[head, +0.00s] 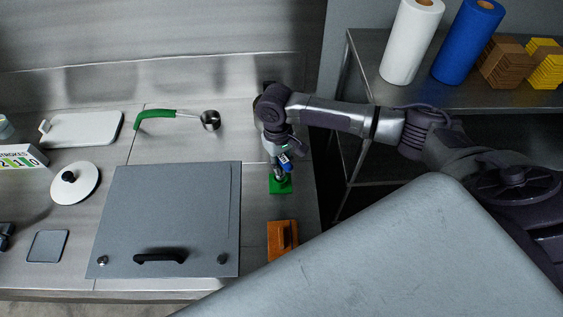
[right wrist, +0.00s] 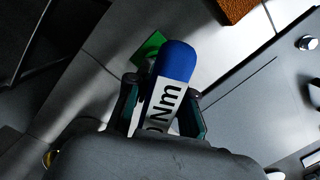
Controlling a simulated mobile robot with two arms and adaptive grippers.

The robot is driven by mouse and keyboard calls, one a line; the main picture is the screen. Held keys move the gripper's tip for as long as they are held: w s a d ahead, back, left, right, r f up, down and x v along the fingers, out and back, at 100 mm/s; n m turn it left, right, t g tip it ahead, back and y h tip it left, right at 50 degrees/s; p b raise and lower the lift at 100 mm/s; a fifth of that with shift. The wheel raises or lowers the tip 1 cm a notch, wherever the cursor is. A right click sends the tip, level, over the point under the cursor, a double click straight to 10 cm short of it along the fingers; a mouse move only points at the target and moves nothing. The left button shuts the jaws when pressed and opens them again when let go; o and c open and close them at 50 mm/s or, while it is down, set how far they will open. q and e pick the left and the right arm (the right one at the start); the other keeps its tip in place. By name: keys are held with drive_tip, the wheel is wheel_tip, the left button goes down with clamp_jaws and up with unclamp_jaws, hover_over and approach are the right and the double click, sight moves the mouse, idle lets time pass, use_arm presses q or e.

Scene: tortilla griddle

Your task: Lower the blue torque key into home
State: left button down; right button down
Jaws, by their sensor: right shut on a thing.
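The blue torque key (head: 286,167) is in my right gripper (head: 279,158), which points down over a green square block (head: 281,187) near the counter's right edge. No spot marked "home" is readable. My left gripper is not clearly in view.
An orange block (head: 283,240) stands just in front of the green one. A grey griddle lid (head: 170,215) with a black handle lies to the left. A green-handled ladle (head: 170,114) lies behind. Paper rolls (head: 412,40) stand on a shelf at the right.

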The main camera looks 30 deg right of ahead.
drive_tip(key=shift+f+p, duration=0.55)
drive_tip(key=shift+p, duration=0.05)
idle(0.6)
drive_tip(key=shift+f, duration=1.55)
idle(1.8)
drive_tip(key=c, duration=0.9)
unclamp_jaws()
drive_tip(key=r, duration=0.4)
drive_tip(key=w+r, duration=0.1)
drive_tip(key=r, duration=0.7)
drive_tip(key=shift+w, duration=0.25)
drive_tip(key=shift+s+f, duration=0.1)
